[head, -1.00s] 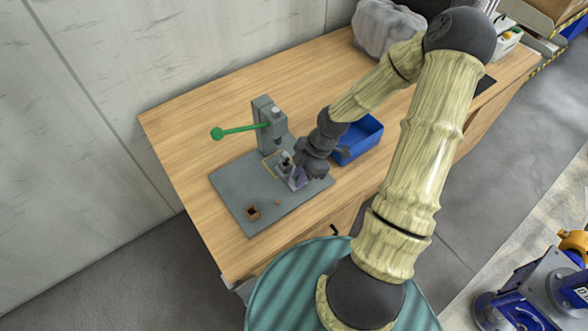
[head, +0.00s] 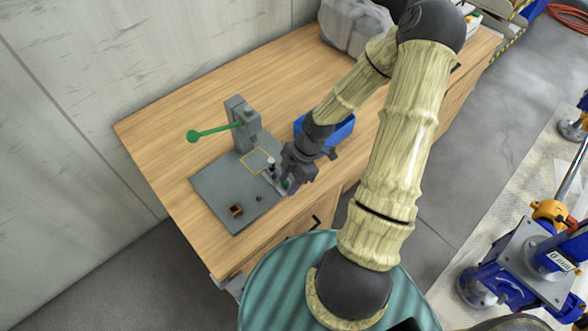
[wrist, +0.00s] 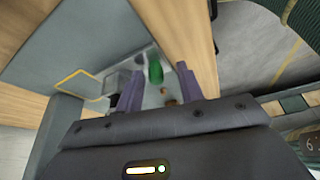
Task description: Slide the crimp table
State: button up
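The crimp table (head: 276,181) is a small light-grey metal piece with an upright post, on the right part of the grey base plate (head: 222,190). It is partly hidden by my gripper. In the wrist view the crimp table (wrist: 118,82) is blurred, beside a green knob (wrist: 155,69). My gripper (head: 287,187) is low over the plate's right edge. In the wrist view its two fingers (wrist: 160,76) stand apart with the green knob visible between them; I cannot tell whether they touch it. A yellow outline (head: 246,167) on the plate lies left of the crimp table.
A grey press column (head: 243,122) with a green lever (head: 212,131) stands at the plate's back. A brown block (head: 236,210) and a smaller brown piece (head: 259,198) lie at the front. A blue bin (head: 338,134) stands behind my gripper. The bench's left end is clear.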

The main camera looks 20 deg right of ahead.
jog(key=p+v, duration=0.4)
jog(key=v, duration=1.3)
jog(key=s+a+r+m+t+h+p, duration=0.2)
jog(key=a+r+m, duration=0.7)
jog(key=m, duration=0.9)
jog(key=s+h+p, duration=0.1)
jog(key=s+h, duration=0.1)
jog(key=shift+s+a+r+m+t, duration=0.2)
jog(key=shift+s+a+m+t, duration=0.1)
jog(key=shift+a+t, duration=0.1)
